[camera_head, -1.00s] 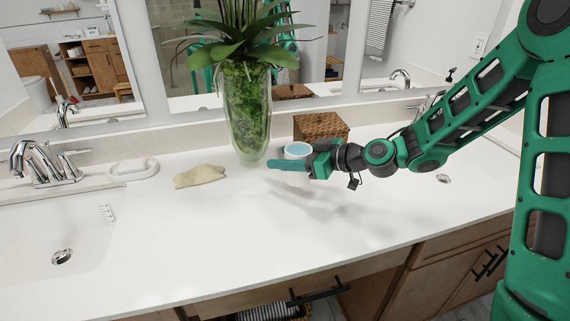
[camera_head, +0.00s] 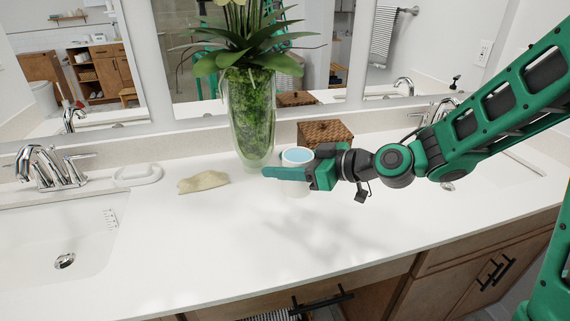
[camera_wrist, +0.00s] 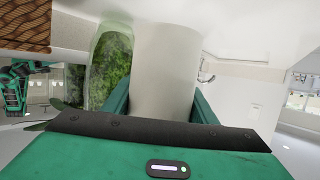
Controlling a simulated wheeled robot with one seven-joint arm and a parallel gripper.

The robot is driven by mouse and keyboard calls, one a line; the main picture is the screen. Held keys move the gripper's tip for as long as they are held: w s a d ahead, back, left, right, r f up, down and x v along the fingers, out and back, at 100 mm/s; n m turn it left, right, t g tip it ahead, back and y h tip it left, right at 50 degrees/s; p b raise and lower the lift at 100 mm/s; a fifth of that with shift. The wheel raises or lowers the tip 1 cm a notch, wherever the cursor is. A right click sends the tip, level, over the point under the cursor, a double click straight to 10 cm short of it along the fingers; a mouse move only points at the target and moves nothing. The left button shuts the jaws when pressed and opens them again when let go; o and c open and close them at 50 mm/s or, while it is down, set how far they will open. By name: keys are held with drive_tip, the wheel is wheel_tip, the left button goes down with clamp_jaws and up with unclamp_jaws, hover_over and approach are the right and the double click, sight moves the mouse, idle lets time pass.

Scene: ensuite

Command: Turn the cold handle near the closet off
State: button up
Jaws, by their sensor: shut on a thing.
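My gripper (camera_head: 285,174) is shut on a white cup (camera_head: 297,188) with a pale blue top, at the middle of the counter. In the wrist view the cup (camera_wrist: 165,70) stands between the two green fingers. I cannot tell whether its base touches the counter. A chrome faucet (camera_head: 50,168) with lever handles is at the left sink, away from my gripper. A second chrome faucet (camera_head: 440,108) is at the right, partly hidden behind my arm. Which handle is cold, and where the closet is, I cannot tell.
A tall glass vase (camera_head: 248,120) with a green plant stands just behind the cup, with a wicker box (camera_head: 325,132) to its right. A beige cloth (camera_head: 203,181) and a white soap dish (camera_head: 137,175) lie left. The front counter (camera_head: 260,245) is clear.

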drive_tip(key=shift+s+a+r, duration=0.2)
drive_tip(key=shift+s+r, duration=0.45)
drive_tip(key=shift+s, duration=0.35)
drive_tip(key=shift+s+a+r, duration=0.2)
drive_tip(key=shift+s+r, duration=0.45)
drive_tip(key=shift+s, duration=0.35)
drive_tip(key=shift+s, duration=0.15)
